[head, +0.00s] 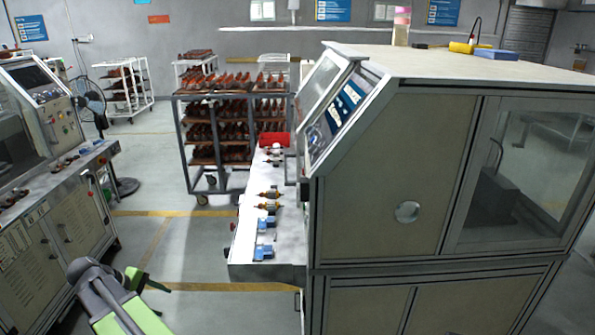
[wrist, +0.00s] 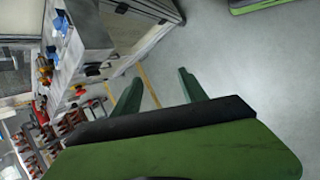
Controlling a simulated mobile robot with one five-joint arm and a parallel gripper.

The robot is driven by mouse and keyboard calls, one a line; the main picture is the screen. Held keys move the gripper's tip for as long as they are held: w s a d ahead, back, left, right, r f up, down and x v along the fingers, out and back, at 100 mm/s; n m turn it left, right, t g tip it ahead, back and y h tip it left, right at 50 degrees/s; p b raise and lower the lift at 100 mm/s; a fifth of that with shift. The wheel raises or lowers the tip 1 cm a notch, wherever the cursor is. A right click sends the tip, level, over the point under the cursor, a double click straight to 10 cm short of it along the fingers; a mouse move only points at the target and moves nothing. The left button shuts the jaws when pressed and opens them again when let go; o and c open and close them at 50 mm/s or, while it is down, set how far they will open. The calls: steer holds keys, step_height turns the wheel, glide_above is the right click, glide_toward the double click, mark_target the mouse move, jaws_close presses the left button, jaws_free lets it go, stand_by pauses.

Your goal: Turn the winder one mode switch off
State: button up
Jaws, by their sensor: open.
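Two large winding machines are in view in the head view. One stands at the left edge (head: 20,215), its sloped panel carrying several small coloured buttons and knobs (head: 62,122). The other fills the right side (head: 390,190), with its sloped front panel (head: 335,105) seen edge-on. I cannot tell which is winder one, and no mode switch can be made out. My gripper (wrist: 160,88) has its two green fingers apart and empty over open floor in the wrist view. In the head view it is low at the lower left, between the machines, apart from both.
The right machine's white shelf (head: 255,185) juts into the aisle and holds blue and orange parts. A rack of armatures (head: 232,125) stands behind it. A fan (head: 90,98) is beside the left machine. The floor between the machines (head: 190,245) is clear.

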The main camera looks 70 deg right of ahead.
steer(key=s+d+r+m+g+h+p, duration=0.1)
steer(key=s+d+r+g+p, duration=0.3)
steer(key=d+r, duration=0.5)
steer(key=s+d+r+g+h+p, duration=0.1)
steer(key=s+d+r+g+p, duration=0.1)
steer(key=s+d+r, duration=0.6)
steer(key=s+d+r+m+g+h+p, duration=0.1)
steer(key=s+d+r+g+p, duration=0.2)
steer(key=d+r, duration=0.65)
steer(key=f+b+x, duration=0.1)
steer(key=b+x, duration=0.3)
steer(key=x, duration=1.4)
steer(key=shift+t+b, duration=0.3)
steer(key=shift+b, duration=0.1)
steer(key=shift+w+a, duration=0.1)
